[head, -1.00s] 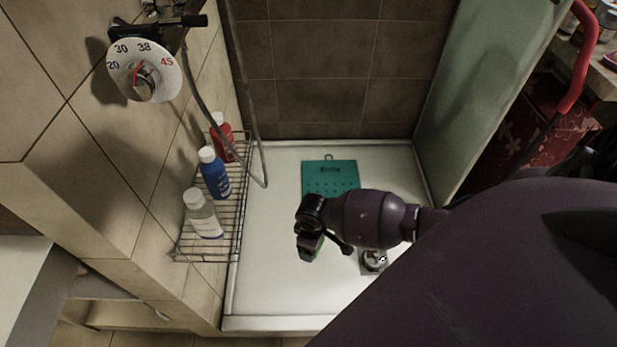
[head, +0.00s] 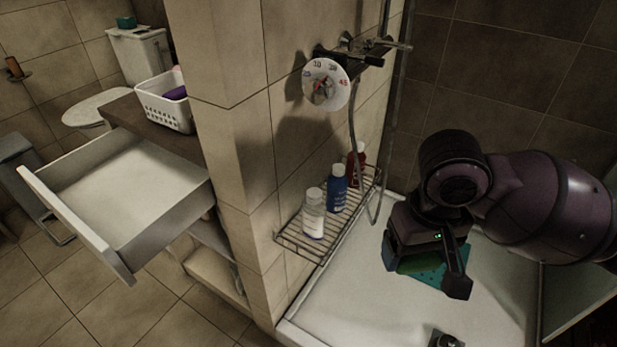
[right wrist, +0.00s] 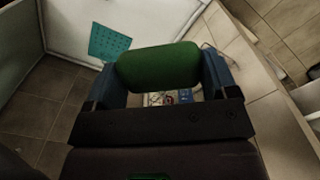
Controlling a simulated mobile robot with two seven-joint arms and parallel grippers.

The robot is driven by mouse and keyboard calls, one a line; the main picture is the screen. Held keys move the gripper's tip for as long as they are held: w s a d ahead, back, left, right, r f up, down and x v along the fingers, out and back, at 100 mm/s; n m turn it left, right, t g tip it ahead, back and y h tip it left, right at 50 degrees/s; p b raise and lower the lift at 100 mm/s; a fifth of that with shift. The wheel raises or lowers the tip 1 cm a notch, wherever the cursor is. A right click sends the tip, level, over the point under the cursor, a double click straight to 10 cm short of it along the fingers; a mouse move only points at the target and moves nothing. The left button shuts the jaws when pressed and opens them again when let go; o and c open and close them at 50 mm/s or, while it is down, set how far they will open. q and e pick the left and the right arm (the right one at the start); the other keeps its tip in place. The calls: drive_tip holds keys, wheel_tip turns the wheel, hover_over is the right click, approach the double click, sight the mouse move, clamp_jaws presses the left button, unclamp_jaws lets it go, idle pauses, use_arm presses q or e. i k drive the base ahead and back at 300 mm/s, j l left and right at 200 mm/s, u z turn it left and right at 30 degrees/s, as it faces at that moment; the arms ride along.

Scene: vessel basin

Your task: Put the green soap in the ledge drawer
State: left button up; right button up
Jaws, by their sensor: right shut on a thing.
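My right gripper (head: 425,262) is over the shower tray in the head view. It is shut on the green soap, a rounded green bar (right wrist: 158,67) seen between its blue fingers in the right wrist view. In the head view the soap (head: 420,263) shows only partly between the fingers. The ledge drawer (head: 130,195) stands pulled open at the left, under the brown ledge, and its visible floor is empty. My left gripper is not in view.
A tiled wall (head: 240,170) stands between the drawer and the shower. A wire rack (head: 290,240) on its shower side holds several bottles. A white basket (head: 165,108) stands on the ledge. The shower tray (head: 350,300) has a drain. A teal mat (right wrist: 108,42) lies on it.

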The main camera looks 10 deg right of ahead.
sight(122, 202)
drive_tip(key=j+z, duration=0.2)
drive_tip(key=j, duration=2.55)
drive_tip(key=k, duration=0.05)
